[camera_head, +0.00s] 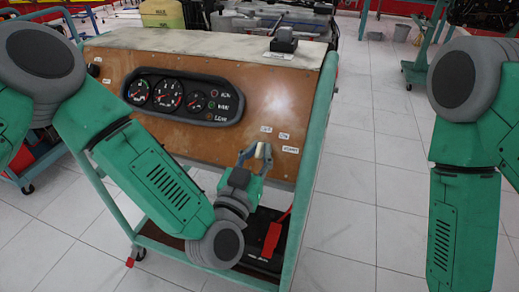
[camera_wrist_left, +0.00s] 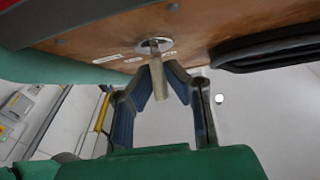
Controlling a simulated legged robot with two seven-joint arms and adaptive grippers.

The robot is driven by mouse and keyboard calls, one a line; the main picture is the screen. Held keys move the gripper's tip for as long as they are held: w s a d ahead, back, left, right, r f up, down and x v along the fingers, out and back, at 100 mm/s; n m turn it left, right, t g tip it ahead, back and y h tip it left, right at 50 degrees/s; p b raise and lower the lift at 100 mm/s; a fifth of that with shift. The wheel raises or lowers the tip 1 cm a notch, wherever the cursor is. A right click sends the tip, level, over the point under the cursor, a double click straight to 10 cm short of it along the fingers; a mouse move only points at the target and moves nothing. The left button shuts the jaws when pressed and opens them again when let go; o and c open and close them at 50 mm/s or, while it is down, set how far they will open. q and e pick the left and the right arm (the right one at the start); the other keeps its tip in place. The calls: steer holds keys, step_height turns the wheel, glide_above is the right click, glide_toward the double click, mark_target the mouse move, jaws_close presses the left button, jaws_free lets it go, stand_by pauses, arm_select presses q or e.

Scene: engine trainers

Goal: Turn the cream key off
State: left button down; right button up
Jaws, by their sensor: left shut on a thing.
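The cream key (camera_head: 260,151) sits at the lower right of the brown panel (camera_head: 260,100) of the engine trainer. In the left wrist view the key (camera_wrist_left: 158,80) reaches out from a round metal switch (camera_wrist_left: 155,46) on the panel. My left gripper (camera_head: 256,156) is at the panel with its fingers on either side of the key. In the left wrist view its blue-grey fingers (camera_wrist_left: 164,82) close on the key. White labels (camera_head: 284,135) surround the switch, too small to read surely. My right arm shows at the right edge, its gripper out of frame.
A gauge cluster (camera_head: 185,98) with indicator lamps is on the panel's left. The green trolley frame (camera_head: 316,135) runs down the right side. A black box (camera_head: 262,240) with a red part (camera_head: 272,238) stands on the lower shelf.

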arm_select(q)
steer(key=shift+r+n+t+y, duration=0.15)
steer(key=shift+n+t+y, duration=0.2)
steer(key=shift+n, duration=0.25)
steer(key=c, duration=1.6)
jaws_free()
steer(key=shift+c, duration=0.2)
steer(key=shift+s, duration=0.1)
steer(key=shift+s+f, duration=0.2)
steer(key=shift+s, duration=0.1)
steer(key=v, duration=1.1)
steer(key=shift+a+r, duration=0.15)
steer(key=shift+a, duration=0.05)
steer(key=shift+d, duration=0.1)
